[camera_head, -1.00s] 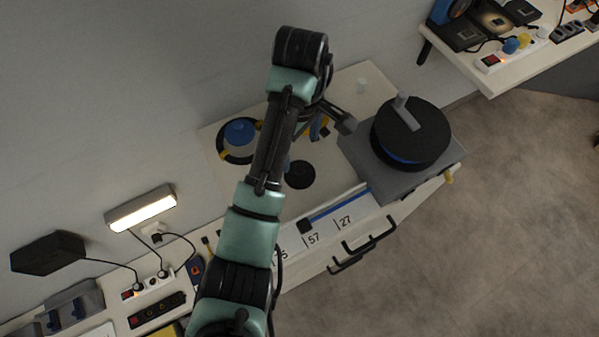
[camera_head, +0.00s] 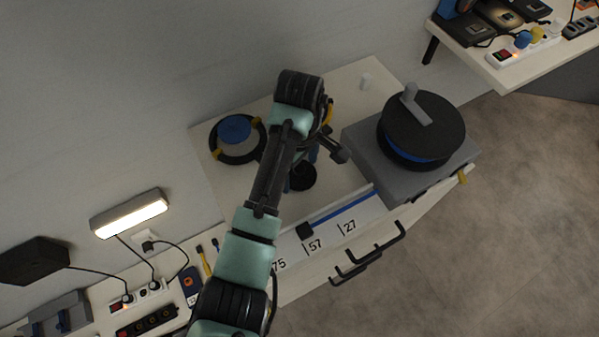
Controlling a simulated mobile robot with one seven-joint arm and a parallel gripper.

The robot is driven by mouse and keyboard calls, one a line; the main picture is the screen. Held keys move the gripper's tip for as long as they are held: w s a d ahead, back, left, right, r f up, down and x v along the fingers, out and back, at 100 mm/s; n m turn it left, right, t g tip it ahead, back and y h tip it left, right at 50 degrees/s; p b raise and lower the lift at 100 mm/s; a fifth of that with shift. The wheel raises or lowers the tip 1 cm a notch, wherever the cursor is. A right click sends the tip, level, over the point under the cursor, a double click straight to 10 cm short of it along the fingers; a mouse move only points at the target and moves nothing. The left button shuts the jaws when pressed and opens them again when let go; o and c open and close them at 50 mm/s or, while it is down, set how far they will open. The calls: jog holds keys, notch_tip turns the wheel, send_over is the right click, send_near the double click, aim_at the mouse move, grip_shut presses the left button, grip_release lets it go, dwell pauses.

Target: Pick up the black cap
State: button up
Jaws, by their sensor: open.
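A round black cap (camera_head: 303,178) lies on the light worktop, just right of my forearm. My arm reaches over the worktop from below, and its wrist hangs above and behind the cap. My gripper (camera_head: 304,160) points down at the cap's far side and is open. The wrist and forearm partly hide the fingers and the cap's far and left edges. I cannot tell whether the fingers touch the cap.
A grey machine (camera_head: 401,183) with a large black disc stands close on the right. A small white cylinder (camera_head: 367,81) stands at the back. Drawer handles (camera_head: 372,243) jut from the front.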

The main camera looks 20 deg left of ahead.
aim_at(300, 168)
jog(key=c, duration=1.1)
jog(key=shift+r, duration=0.1)
notch_tip(300, 168, up, 8)
jog(key=p, duration=0.3)
jog(key=shift+r, duration=0.1)
jog(key=shift+r+p, duration=0.85)
jog(key=shift+p, duration=0.05)
